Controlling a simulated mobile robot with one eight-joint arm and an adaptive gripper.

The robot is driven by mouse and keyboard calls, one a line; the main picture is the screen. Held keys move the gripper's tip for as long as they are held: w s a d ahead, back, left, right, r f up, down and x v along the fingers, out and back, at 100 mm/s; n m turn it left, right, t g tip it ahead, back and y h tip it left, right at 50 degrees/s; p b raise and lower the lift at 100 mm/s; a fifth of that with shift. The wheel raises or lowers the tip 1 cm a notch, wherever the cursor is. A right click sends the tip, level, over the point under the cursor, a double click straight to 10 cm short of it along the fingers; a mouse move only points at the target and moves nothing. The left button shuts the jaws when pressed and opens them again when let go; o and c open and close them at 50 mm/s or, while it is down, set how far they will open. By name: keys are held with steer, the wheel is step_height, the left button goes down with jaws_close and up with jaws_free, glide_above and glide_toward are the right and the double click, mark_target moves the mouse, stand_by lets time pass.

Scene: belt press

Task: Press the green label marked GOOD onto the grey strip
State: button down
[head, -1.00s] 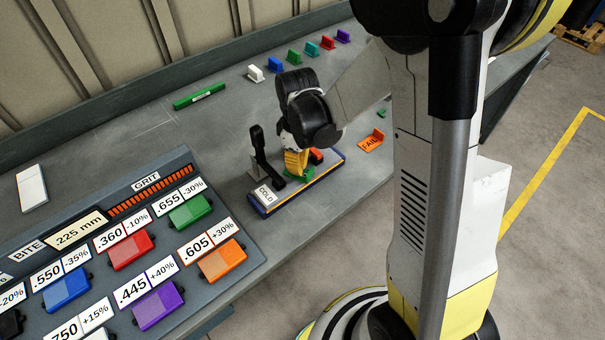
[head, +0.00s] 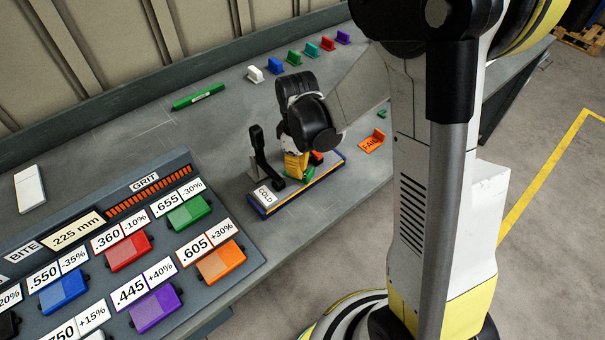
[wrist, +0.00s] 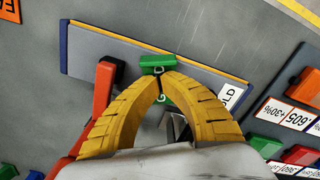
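The grey strip (head: 326,166) has blue and yellow edges and lies along the front of the bench. A white COLD tag (head: 265,195) sits at its left end. My gripper (head: 298,176) is over the strip's middle, its yellow fingers pointing down. In the wrist view its fingertips (wrist: 160,85) close around a small green piece (wrist: 158,64), which looks like the green label. The fingers hide part of it, and I cannot read GOOD. The green piece is at or just above the strip; I cannot tell if it touches.
A black lever (head: 261,158) stands close left of my gripper. A red part (wrist: 104,86) is beside my fingers in the wrist view. An orange FAIL label (head: 371,142) lies right of the strip. A green bar (head: 198,96) and several coloured tabs lie behind. A button panel (head: 140,250) fills the left.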

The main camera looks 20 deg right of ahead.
steer(key=shift+r+p, duration=2.5)
steer(key=shift+r, duration=1.05)
steer(key=shift+r, duration=0.15)
steer(key=s+r+m+t+b, duration=0.4)
steer(key=s+r+m+t, duration=0.3)
steer(key=s+r+m, duration=0.2)
steer(key=s+r, duration=0.2)
steer(key=s, duration=0.1)
steer(key=shift+s+r+m+b, duration=0.2)
steer(key=shift+s+m+b, duration=0.1)
steer(key=shift+s, duration=0.05)
